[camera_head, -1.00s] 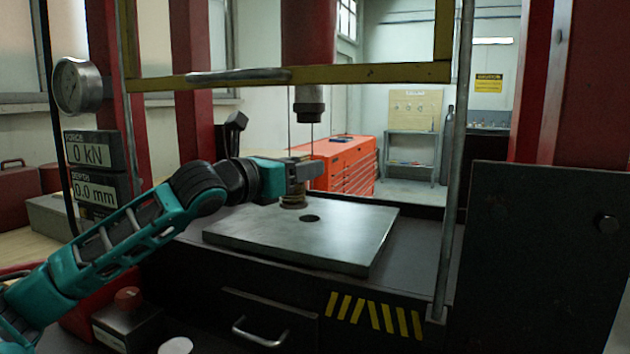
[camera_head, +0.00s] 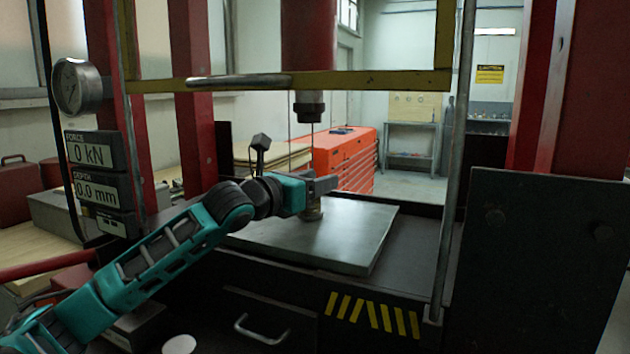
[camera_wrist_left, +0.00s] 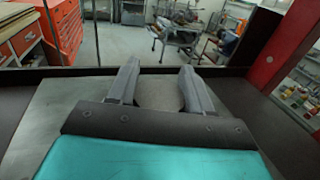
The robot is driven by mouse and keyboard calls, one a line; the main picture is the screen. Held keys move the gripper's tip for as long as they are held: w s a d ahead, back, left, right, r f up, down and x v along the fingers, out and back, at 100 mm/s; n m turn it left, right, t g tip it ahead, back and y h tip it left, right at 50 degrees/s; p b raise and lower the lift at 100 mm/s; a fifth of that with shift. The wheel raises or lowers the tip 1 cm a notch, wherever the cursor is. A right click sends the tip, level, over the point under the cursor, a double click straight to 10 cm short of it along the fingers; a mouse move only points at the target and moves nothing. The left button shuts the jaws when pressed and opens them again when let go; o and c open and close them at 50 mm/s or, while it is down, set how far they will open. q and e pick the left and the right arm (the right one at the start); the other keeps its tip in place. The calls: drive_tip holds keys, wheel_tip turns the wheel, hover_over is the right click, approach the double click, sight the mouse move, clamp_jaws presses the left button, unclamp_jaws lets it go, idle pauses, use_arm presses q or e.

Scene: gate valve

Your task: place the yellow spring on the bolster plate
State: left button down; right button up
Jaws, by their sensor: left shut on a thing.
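The bolster plate (camera_head: 352,240) is a flat grey metal slab on the press bed; part of it also shows at the left in the left wrist view (camera_wrist_left: 55,100). My left gripper (camera_head: 324,186) is over the plate, below the ram. The plate's hole is hidden. In the left wrist view the two fingers (camera_wrist_left: 158,92) flank a pale round surface. My right gripper is not in view.
The press ram (camera_head: 309,107) hangs above my left gripper. A yellow crossbar (camera_head: 370,78) spans the front, with a grey upright rod (camera_head: 455,170) at the right. A dark panel (camera_head: 540,260) stands right of the bed. The plate's right part is clear.

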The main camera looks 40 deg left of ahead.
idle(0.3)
use_arm(q)
drive_tip(key=shift+c, duration=2.4)
unclamp_jaws()
drive_tip(key=shift+f, duration=0.15)
drive_tip(key=shift+s, duration=0.1)
drive_tip(key=shift+s+b, duration=0.45)
drive_tip(key=shift+s, duration=0.45)
drive_tip(key=shift+s+b, duration=0.35)
drive_tip(key=shift+s, duration=4.7)
